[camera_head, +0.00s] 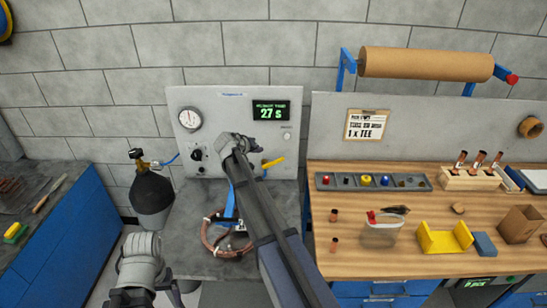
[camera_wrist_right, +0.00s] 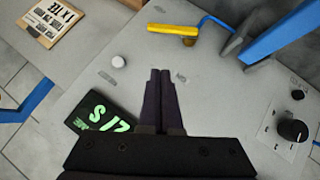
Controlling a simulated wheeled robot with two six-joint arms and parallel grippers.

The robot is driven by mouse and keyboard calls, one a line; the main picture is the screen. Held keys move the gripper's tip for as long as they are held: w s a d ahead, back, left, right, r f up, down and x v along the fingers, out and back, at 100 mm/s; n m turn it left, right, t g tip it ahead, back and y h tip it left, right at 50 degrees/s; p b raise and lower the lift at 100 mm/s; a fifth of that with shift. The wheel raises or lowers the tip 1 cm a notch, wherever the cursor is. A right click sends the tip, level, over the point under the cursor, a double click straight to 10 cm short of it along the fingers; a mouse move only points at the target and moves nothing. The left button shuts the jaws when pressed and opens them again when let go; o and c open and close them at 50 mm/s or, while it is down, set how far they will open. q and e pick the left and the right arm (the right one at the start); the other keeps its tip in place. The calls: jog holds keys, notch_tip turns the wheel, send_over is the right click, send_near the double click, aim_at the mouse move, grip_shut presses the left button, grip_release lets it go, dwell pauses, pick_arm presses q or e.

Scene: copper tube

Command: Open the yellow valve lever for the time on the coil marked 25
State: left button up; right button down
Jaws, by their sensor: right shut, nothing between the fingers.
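The yellow valve lever (camera_head: 273,162) sits low on the right of the grey panel (camera_head: 215,100), slightly tilted. In the right wrist view the lever (camera_wrist_right: 172,28) lies nearly crosswise, beyond my fingertips and apart from them. My right gripper (camera_wrist_right: 160,75) is shut and empty in front of the panel; in the head view its arm partly hides it. The green display (camera_head: 271,110) reads 27 s; it also shows upside down in the wrist view (camera_wrist_right: 100,122). A copper coil (camera_head: 213,243) lies below the panel; its mark is unreadable. My left arm is at lower left; its fingers are unclear.
A pressure gauge (camera_head: 190,118) and a black knob (camera_head: 197,155) are on the panel's left. A dark gas cylinder (camera_head: 151,195) stands left of the panel.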

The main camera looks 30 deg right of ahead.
jog(key=b, duration=0.6)
send_over(273, 163)
jog(key=a, duration=0.3)
notch_tip(273, 163, down, 6)
jog(key=shift+s+d+f+b, duration=0.35)
jog(key=shift+d+f+b, duration=0.3)
jog(key=shift+f+b, duration=0.25)
jog(key=shift+s+d+f+b, duration=0.35)
jog(key=shift+d+f+b, duration=0.25)
jog(key=shift+f+b, duration=0.25)
